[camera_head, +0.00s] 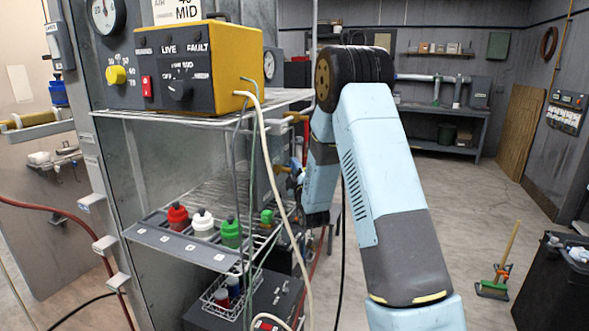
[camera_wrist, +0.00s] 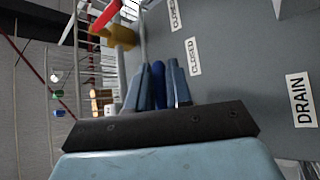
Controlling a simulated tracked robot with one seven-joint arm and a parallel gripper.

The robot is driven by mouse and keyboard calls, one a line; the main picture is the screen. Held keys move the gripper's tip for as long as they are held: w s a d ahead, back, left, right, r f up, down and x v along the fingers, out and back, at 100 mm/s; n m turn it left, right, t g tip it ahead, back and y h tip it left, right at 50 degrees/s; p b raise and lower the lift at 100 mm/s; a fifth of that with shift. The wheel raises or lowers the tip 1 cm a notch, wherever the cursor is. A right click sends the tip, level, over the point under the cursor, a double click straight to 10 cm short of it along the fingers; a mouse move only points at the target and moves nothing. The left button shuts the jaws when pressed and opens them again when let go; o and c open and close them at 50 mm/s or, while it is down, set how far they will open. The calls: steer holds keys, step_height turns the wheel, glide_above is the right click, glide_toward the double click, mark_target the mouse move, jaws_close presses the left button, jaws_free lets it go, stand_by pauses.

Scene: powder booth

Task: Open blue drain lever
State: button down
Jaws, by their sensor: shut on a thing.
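In the wrist view, the blue drain lever (camera_wrist: 158,75) stands between the two light-blue fingers of my gripper (camera_wrist: 157,88). The gripper is shut on it, and the fingers hide part of its sides. A DRAIN label (camera_wrist: 300,98) is on the grey panel to the right. A CLOSED label (camera_wrist: 193,57) is just right of the fingers, with a second CLOSED label above it. In the head view, my arm reaches down behind the wire shelves, and the lever and fingertips cannot be made out clearly.
A red handle (camera_wrist: 105,16) and brass valve body (camera_wrist: 122,37) lie just beyond the fingers. In the head view, the wire shelf (camera_head: 190,109) holds a yellow control box (camera_head: 190,65); bottles stand on the rack below. A white cable (camera_head: 268,165) hangs near my arm. Floor to the right is mostly open.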

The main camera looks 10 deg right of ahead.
steer(key=shift+a+f+m+g+h, duration=0.1)
steer(key=shift+f+m+g+h, duration=0.25)
steer(key=shift+m+g, duration=0.3)
steer(key=f+m+g, duration=0.1)
steer(key=m+g, duration=0.1)
steer(key=g, duration=0.1)
steer(key=s+a+m+g, duration=0.1)
steer(key=m+g, duration=0.1)
steer(key=g, duration=0.1)
steer(key=s+f+m+g, duration=0.1)
steer(key=m+g, duration=0.2)
steer(key=g, duration=0.1)
steer(key=shift+a+f, duration=0.15)
steer(key=shift+f, duration=0.2)
steer(key=shift+s+a+f+m+g+y, duration=0.1)
steer(key=shift+s+m+g+y, duration=0.3)
steer(key=shift+g+y, duration=0.35)
steer(key=shift+s+a+f+m+g+y, duration=0.2)
steer(key=shift+a+m+g+y, duration=0.2)
steer(key=shift+g, duration=0.4)
steer(key=c, duration=1.4)
jaws_free()
steer(key=shift+o, duration=1.2)
steer(key=shift+d+r, duration=0.1)
